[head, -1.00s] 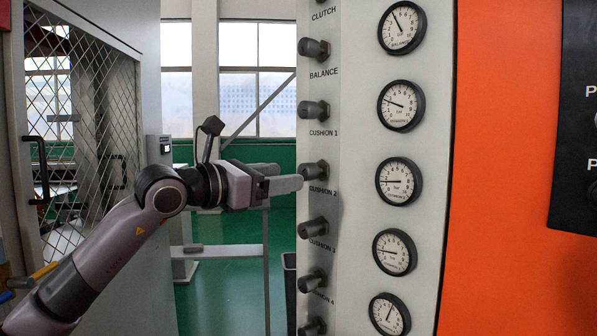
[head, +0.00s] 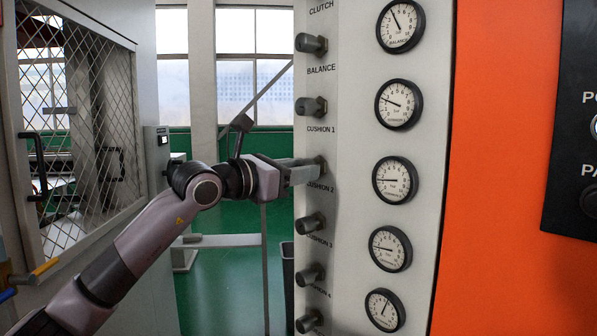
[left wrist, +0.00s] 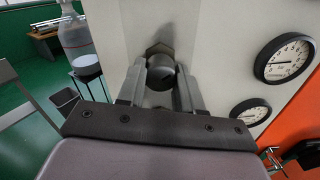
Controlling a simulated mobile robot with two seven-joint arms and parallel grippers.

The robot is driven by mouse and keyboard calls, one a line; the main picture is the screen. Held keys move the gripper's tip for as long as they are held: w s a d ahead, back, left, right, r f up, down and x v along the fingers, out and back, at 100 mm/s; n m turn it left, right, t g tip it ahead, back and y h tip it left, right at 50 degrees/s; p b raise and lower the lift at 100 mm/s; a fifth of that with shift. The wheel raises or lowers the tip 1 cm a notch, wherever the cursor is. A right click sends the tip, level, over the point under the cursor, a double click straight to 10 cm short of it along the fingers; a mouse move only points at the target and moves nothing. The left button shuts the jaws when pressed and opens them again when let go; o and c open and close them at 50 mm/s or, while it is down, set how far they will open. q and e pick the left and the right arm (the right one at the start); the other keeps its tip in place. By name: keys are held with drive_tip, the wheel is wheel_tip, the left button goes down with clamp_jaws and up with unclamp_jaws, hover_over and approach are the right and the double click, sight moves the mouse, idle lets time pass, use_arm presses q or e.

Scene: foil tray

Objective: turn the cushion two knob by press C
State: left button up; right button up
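The cushion 2 knob (head: 321,163) is a dark grey knob on the pale panel, just above the label CUSHION 2. My left gripper (head: 304,172) reaches it from the left in the head view, its fingers overlapping the knob. In the left wrist view the knob (left wrist: 161,73) sits between the two fingertips of the gripper (left wrist: 161,88). The fingers are spread around it, and I see no clear contact on either side. The cushion 2 gauge (head: 394,180) is level with the knob on the right. My right gripper is not in view.
The cushion 1 knob (head: 310,106) is above and the cushion 3 knob (head: 310,222) below, close in the same column. An orange panel (head: 500,150) is at the right. A mesh door (head: 80,130) stands at the left behind my arm.

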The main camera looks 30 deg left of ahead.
use_arm(q)
drive_tip(key=shift+f, duration=0.25)
drive_tip(key=shift+w+a+f+m+b, duration=0.1)
drive_tip(key=shift+m+b, duration=0.5)
drive_tip(key=shift+m, duration=1.35)
drive_tip(key=shift+a+m+b, duration=0.1)
drive_tip(key=shift+m+b, duration=0.45)
drive_tip(key=shift+m, duration=1.4)
drive_tip(key=o, duration=1)
drive_tip(key=shift+r, duration=0.2)
